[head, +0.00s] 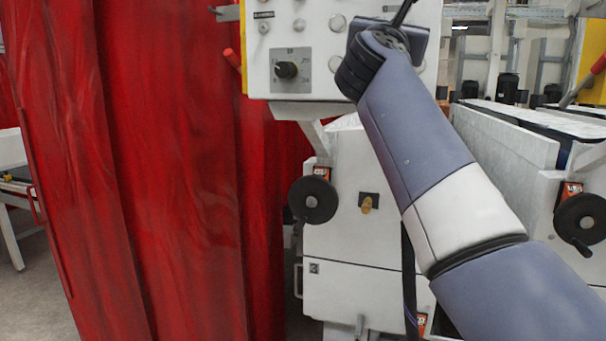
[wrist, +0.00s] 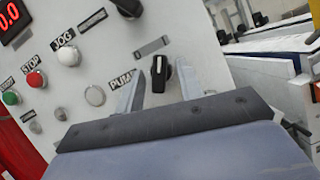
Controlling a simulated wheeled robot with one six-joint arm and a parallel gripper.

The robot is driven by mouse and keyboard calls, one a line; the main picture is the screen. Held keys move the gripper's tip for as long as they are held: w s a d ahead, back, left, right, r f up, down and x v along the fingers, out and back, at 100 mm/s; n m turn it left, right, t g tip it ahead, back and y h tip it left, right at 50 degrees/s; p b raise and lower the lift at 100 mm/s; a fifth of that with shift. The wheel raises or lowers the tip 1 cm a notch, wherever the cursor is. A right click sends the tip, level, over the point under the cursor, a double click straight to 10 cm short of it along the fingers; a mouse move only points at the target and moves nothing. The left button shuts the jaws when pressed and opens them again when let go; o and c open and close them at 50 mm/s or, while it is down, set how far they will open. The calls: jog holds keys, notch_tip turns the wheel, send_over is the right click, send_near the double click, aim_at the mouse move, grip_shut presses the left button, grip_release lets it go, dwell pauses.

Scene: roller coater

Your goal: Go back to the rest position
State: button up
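My gripper (wrist: 157,84) is in front of the white control panel (wrist: 110,50), its two grey fingers spread apart. A black rotary knob (wrist: 161,72) beside the PUMP label appears between the fingers in the wrist view, with a gap on each side. I cannot tell how far the fingertips are from the panel. In the head view my arm reaches up from the lower right to the panel (head: 312,30), and my wrist hides the fingers and that knob.
The panel also carries a JOG button (wrist: 69,56), a red button (wrist: 36,79), a green button (wrist: 11,97) and another black rotary switch (head: 287,71). A red curtain (head: 170,150) hangs on the left. Black handwheels (head: 313,200) and white machine bodies stand below and right.

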jog(key=s+f+n+y+p, duration=0.3)
jog(key=s+n+y, duration=0.3)
jog(key=s+n, duration=0.3)
jog(key=n+p, duration=0.1)
jog(key=n, duration=0.2)
jog(key=shift+s+a+t, duration=0.3)
jog(key=shift+s+t, duration=0.1)
jog(key=shift+f, duration=0.1)
dwell(0.4)
